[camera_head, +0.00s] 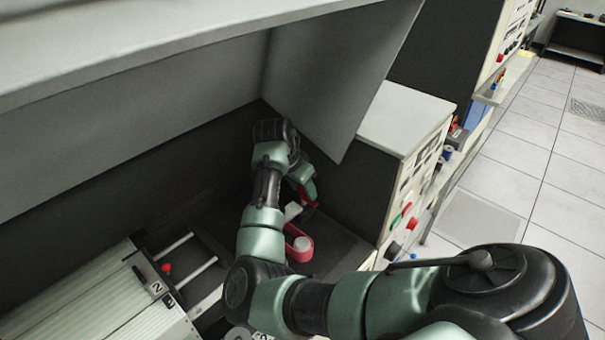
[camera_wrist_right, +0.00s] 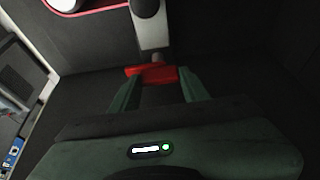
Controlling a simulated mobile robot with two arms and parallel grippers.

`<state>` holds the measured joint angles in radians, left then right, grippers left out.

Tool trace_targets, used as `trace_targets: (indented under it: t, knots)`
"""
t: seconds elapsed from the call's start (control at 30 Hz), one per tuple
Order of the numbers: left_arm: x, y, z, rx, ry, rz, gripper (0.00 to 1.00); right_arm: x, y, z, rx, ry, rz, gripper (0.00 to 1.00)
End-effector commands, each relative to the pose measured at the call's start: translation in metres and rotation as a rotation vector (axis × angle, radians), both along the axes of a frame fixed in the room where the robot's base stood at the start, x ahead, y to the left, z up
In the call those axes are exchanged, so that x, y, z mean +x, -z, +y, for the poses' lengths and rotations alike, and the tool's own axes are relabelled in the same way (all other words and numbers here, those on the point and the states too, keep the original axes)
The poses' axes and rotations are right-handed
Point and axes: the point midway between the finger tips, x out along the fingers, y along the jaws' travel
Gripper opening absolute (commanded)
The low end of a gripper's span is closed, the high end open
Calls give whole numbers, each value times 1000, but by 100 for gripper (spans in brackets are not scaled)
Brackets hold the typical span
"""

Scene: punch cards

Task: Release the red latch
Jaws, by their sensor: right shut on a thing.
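The red latch (camera_head: 309,197) shows as a small red piece at the fingertips of my right gripper (camera_head: 303,181), inside the dark recess of the machine. In the right wrist view, the red latch (camera_wrist_right: 150,74) lies across between the two green fingers of my right gripper (camera_wrist_right: 160,82), and the gripper is shut on it. A pale bar (camera_wrist_right: 150,30) runs from the latch toward a round knob at the top of that view. The exact contact of the fingertips is hard to see in the dark. My left gripper is out of view.
A red-rimmed oval part (camera_head: 298,245) with a pale disc sits just below the latch. A grey slanted panel (camera_head: 335,75) overhangs the recess. A ribbed card tray (camera_head: 95,305) with rails is at lower left. A side cabinet (camera_head: 405,120) with knobs stands to the right.

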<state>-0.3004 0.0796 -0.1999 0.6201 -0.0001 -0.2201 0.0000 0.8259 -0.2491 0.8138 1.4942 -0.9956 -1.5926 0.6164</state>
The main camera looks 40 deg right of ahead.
Motion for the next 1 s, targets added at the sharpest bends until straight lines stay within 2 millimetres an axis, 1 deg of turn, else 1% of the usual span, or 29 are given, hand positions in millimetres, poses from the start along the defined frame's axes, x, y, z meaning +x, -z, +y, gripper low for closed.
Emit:
trace_targets:
  t: [0.13,0.17,0.2,0.23,0.5,0.63,0.77,0.9,1.0]
  knots:
    - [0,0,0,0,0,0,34,1,-2,-1,-4,-3,-2,5]
    - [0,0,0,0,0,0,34,1,-2,-1,-4,-2,-3,54]
    - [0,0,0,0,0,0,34,1,-2,-1,-3,-2,-3,65]
    - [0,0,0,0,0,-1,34,1,-2,0,-3,-2,-3,67]
    - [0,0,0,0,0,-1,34,0,-1,0,-1,0,-1,67]
    - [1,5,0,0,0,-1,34,1,-7,3,-2,1,-2,67]
    - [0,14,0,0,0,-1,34,0,-24,11,-1,-1,-6,67]
    - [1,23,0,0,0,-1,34,-1,-47,20,-2,0,-6,67]
    - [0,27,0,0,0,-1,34,-1,-60,25,-3,-1,-4,67]
